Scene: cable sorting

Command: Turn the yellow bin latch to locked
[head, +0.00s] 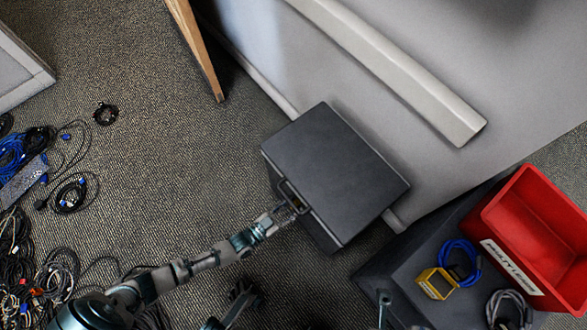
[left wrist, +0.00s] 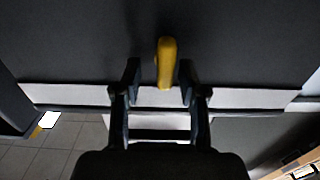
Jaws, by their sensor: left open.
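The yellow latch (left wrist: 167,62) is a short rounded handle on a dark panel in the left wrist view. It points roughly up and down in that picture, above a pale strip. My left gripper (left wrist: 160,80) is open, with one finger on each side of the latch's lower end; I see gaps on both sides. In the head view, my left gripper (head: 291,205) is at the left side of a dark grey bin (head: 335,170), and I cannot make out the latch there. A dark gripper-like part at the bottom may be my right gripper (head: 243,296); its fingers are unclear.
A red bin (head: 532,235) with a white label stands on a dark surface (head: 405,262) at the right, beside a blue cable (head: 460,258) and a yellow device (head: 437,284). Tangled cables (head: 40,265) lie at the left. Carpet (head: 160,150) is clear between.

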